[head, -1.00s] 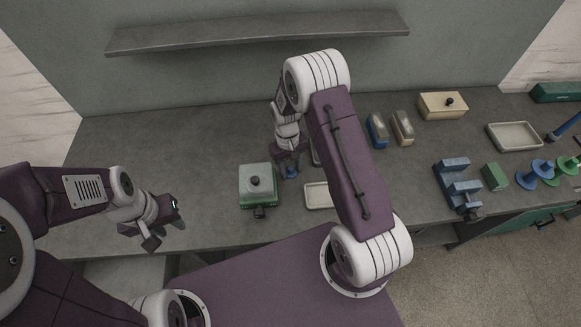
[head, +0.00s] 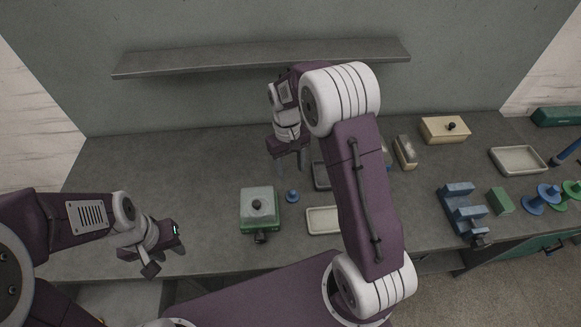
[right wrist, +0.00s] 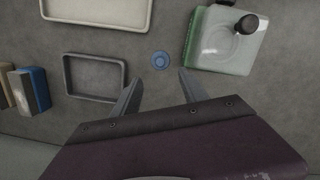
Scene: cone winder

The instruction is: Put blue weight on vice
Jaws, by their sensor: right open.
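The blue weight (head: 292,196) is a small round piece on the bench, just right of a green box with a clear lid. It also shows in the right wrist view (right wrist: 161,60), beyond my fingertips and apart from them. A blue vice (head: 462,210) stands at the right of the bench, near its front edge. My right gripper (head: 290,165) is open and empty above the bench, behind the weight; its two fingers also show in the right wrist view (right wrist: 157,80). My left gripper (head: 163,255) hangs at the left near the front edge; its jaw opening is unclear.
The lidded green box (head: 259,209) stands close left of the weight. A cream tray (head: 322,229) and a dark grey tray (right wrist: 94,96) lie nearby. A green block (head: 500,201) and blue spools (head: 541,198) sit right of the vice. The bench's left side is clear.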

